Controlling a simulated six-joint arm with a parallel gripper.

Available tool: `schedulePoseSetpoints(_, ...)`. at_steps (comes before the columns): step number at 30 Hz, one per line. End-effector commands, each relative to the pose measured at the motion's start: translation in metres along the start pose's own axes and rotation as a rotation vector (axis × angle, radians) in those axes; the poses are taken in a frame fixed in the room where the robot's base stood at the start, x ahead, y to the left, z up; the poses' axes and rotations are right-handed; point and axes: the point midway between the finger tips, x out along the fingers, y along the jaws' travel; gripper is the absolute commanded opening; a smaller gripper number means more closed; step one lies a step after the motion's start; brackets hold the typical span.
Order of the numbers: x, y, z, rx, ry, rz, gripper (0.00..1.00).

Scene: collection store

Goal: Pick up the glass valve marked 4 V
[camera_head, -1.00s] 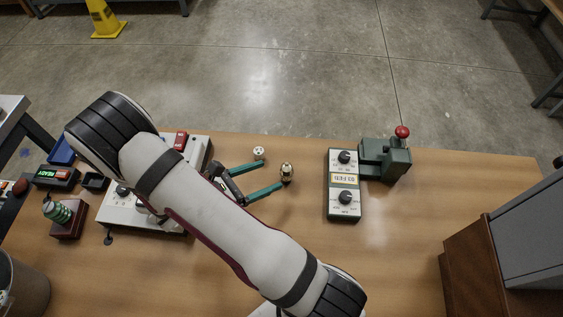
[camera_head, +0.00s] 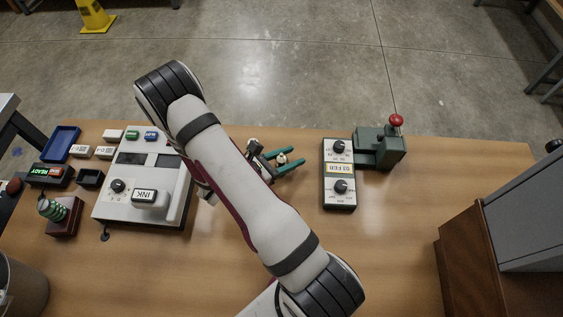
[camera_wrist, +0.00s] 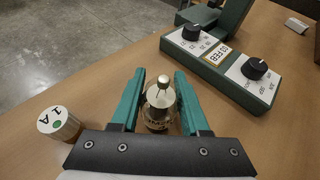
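A small glass valve (camera_wrist: 158,112) with a silvery top stands upright on the table between my gripper's two green fingers. It also shows in the head view (camera_head: 282,160). My gripper (camera_wrist: 159,85) has one finger on each side of it. The fingers are close to the glass, and I cannot tell whether they touch it. The valve's marking is not readable. A second valve (camera_wrist: 58,123), with a white top marked "1 A" and a green dot, stands to the left of my gripper in the wrist view, apart from it.
A dial box with a date label (camera_head: 339,183) and a green device with a red knob (camera_head: 380,147) stand right of my gripper. A white INK unit (camera_head: 125,205), a blue tray (camera_head: 61,143) and a green coil on a block (camera_head: 63,223) are at left. The front middle is clear.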

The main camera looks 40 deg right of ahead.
Motion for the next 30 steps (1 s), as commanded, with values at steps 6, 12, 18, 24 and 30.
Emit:
schedulePoseSetpoints(6, 0.0, 0.0, 0.0, 0.0, 0.0, 0.0, 0.04)
schedulePoseSetpoints(12, 0.0, 0.0, 0.0, 0.0, 0.0, 0.0, 0.0)
schedulePoseSetpoints(18, -0.004, 0.001, 0.01, 0.003, 0.0, 0.001, 0.0)
schedulePoseSetpoints(24, -0.023, 0.001, 0.056, 0.008, 0.0, 0.003, 0.0)
schedulePoseSetpoints(30, -0.037, 0.001, 0.089, 0.003, 0.0, 0.001, 0.0)
